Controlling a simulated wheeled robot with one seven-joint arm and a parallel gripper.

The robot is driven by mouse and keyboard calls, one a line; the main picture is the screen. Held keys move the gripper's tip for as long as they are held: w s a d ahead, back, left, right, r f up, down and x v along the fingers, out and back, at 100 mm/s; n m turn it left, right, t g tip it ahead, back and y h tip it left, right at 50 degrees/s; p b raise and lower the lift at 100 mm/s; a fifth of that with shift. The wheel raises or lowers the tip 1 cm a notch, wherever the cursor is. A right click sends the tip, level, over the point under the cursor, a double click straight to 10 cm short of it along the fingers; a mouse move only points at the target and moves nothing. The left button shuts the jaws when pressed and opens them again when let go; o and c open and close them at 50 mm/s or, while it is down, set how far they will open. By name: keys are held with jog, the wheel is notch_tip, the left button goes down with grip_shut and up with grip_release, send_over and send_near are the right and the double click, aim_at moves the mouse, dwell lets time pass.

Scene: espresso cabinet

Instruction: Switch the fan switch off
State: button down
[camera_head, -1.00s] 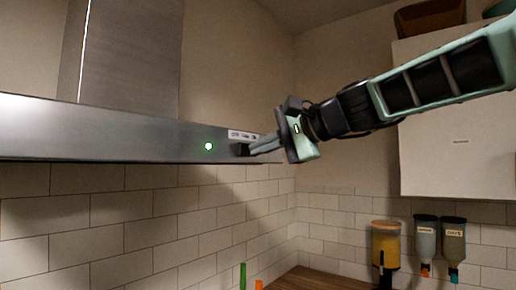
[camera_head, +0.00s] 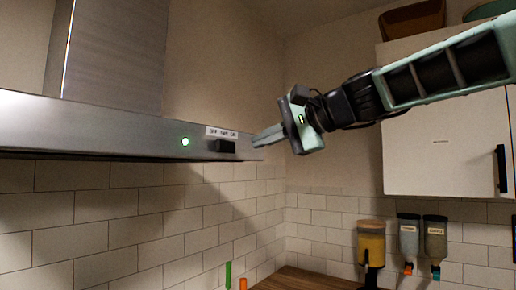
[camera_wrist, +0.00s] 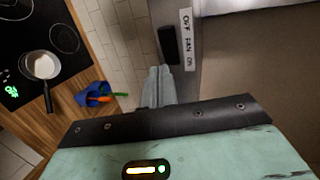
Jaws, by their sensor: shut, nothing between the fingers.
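The fan switch (camera_head: 225,147) is a small black block on the front of the grey range hood (camera_head: 90,125), near its right end. A white label (camera_head: 221,132) above it reads OFF, FAN, ON from left to right. A green light (camera_head: 185,141) glows left of the switch. The switch (camera_wrist: 168,45) and label (camera_wrist: 187,40) also show in the wrist view. I cannot tell for sure which setting the switch is at. My gripper (camera_head: 257,139) is shut and empty, just right of the switch, with a gap between. Its fingers (camera_wrist: 157,86) point at the hood edge in the wrist view.
A white wall cabinet (camera_head: 445,145) hangs at right, behind my arm. Dispensers (camera_head: 372,242) stand below it. The wrist view shows a hob with a pan (camera_wrist: 42,66) and a blue container (camera_wrist: 92,98) on the wooden counter far below.

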jog(key=b+v, duration=0.3)
jog(key=v, duration=0.5)
jog(key=shift+w+d, duration=0.2)
jog(key=shift+w, duration=0.05)
